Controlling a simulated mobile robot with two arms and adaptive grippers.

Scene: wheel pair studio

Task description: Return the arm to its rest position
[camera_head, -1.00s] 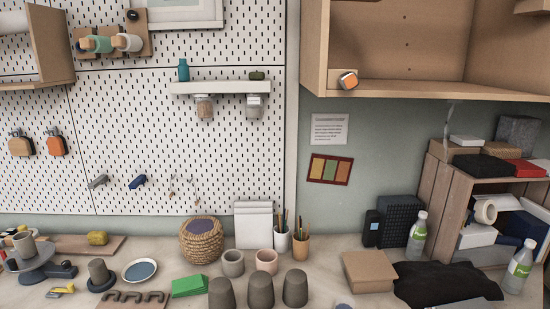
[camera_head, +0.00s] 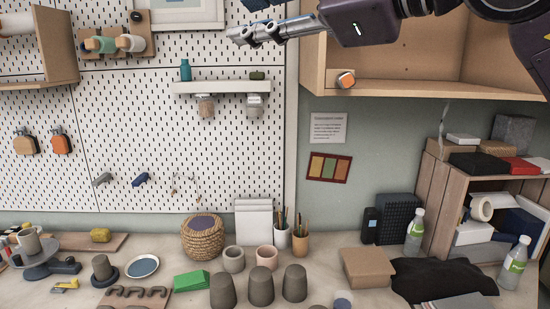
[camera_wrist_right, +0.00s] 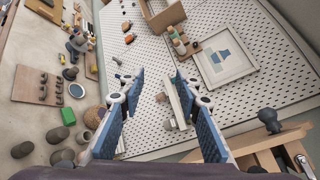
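My right arm (camera_head: 450,8) comes in from the top right of the head view. Its gripper (camera_head: 240,34) reaches left in front of the pegboard, above the white shelf, seen side-on. In the right wrist view my right gripper (camera_wrist_right: 158,80) shows two blue-padded fingers spread apart with nothing between them. Beyond the fingers lie the pegboard and the white shelf. My left gripper is not in view.
A wooden wall cabinet (camera_head: 400,88) hangs close below the right arm. The pegboard (camera_head: 120,120) carries a white shelf (camera_head: 222,87) with small jars. The worktop below holds grey cups, a woven basket (camera_head: 202,238), a cardboard box (camera_head: 367,268) and a wooden crate (camera_head: 440,200).

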